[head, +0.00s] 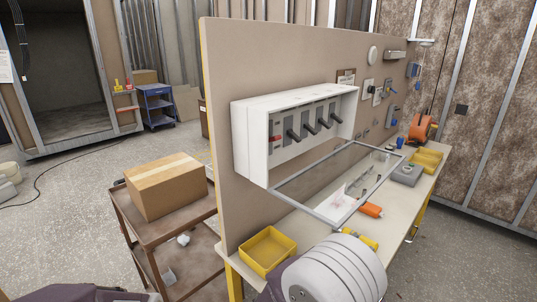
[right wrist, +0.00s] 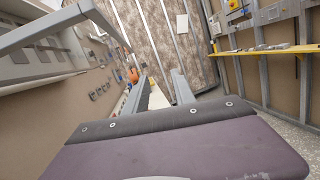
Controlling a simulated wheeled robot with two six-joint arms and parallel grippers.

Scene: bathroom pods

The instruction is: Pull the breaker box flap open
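The white breaker box (head: 251,142) is mounted on the beige panel, with a row of dark switch levers inside. Its clear flap with a grey frame (head: 306,211) hangs open, tilted outward and down from the box's lower edge. In the right wrist view the flap frame (right wrist: 45,32) crosses the upper left, beside and apart from the fingers. My right gripper (right wrist: 162,78) is open and empty, its two grey fingers apart. In the head view my white right arm link at the bottom hides its fingers. Only a dark part of my left arm shows at the lower left; its fingers are out of frame.
Below the flap is a workbench (head: 408,206) with a yellow bin (head: 267,250), an orange-handled item (head: 371,210) and yellow trays (head: 426,160). A brown cart (head: 150,233) with a cardboard box (head: 167,187) stands left of the panel. Floor farther left is mostly open.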

